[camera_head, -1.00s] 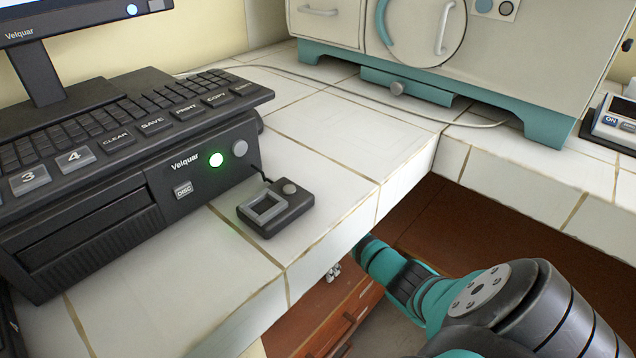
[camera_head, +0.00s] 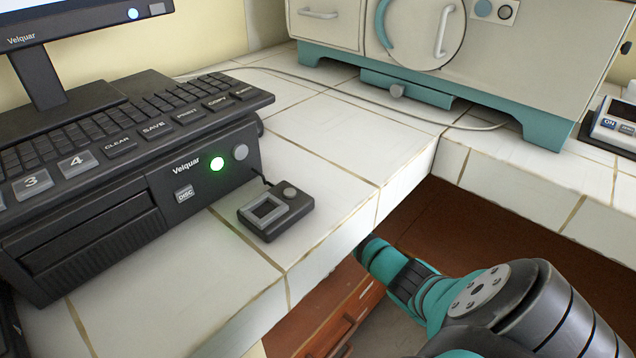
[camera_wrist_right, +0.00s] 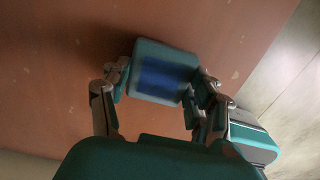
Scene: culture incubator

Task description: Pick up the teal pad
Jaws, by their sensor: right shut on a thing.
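The teal pad (camera_wrist_right: 146,52) is a rounded block with a dark blue face, seen in the right wrist view. My right gripper (camera_wrist_right: 164,75) is shut on it, with one finger at each side edge of the pad. Behind the pad is a reddish-brown surface; whether the pad touches it I cannot tell. In the head view my right arm reaches below the counter edge, and the gripper and pad are hidden there. My left gripper is in neither view.
The white tiled counter (camera_head: 330,135) has its front edge close to my right arm. A black keyboard unit (camera_head: 120,190) and a small dark device (camera_head: 290,215) stand on it. A white and teal incubator (camera_head: 520,65) is at the back. Brown drawers (camera_head: 345,325) lie below.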

